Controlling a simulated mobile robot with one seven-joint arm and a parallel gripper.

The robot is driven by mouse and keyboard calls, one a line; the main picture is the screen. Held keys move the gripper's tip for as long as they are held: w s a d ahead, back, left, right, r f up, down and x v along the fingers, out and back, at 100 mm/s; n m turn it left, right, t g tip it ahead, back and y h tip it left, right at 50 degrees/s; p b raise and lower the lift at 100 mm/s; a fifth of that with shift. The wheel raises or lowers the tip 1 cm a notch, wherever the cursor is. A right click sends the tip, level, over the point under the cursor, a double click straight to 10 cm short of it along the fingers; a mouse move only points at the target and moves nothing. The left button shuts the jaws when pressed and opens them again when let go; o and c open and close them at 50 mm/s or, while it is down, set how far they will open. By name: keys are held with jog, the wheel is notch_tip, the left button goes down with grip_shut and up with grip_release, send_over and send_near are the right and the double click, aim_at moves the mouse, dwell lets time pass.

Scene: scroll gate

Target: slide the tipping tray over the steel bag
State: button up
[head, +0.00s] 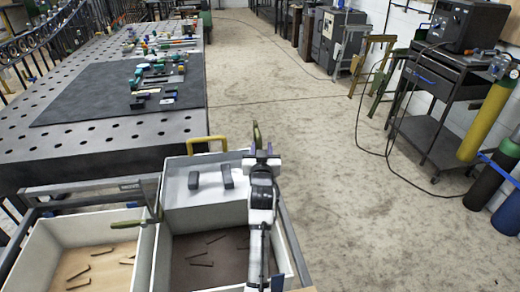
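The tray (212,198) is a white, shallow box at the lower centre, with two dark grey pieces (227,177) on it. A yellow handle (207,139) stands at its far edge. It lies over the far part of the right-hand bin (178,262), which has a dark floor with several thin dark pieces. No label shows which bin is the steel one. My gripper (262,154) is at the tray's far right corner, beside an upright olive-handled lever (257,134). Its fingers are too small to read, and I cannot tell whether it touches the tray or lever.
A left-hand bin (50,243) with a pale wooden floor and several thin pieces adjoins the right one. A perforated steel table (90,150) stands behind left. Open concrete floor (330,180) lies to the right.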

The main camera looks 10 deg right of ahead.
jog(key=s+a+b, duration=0.2)
jog(key=s+b, duration=0.1)
jog(key=s, duration=1)
jog(key=shift+s+a, duration=0.3)
jog(key=shift+a, duration=0.1)
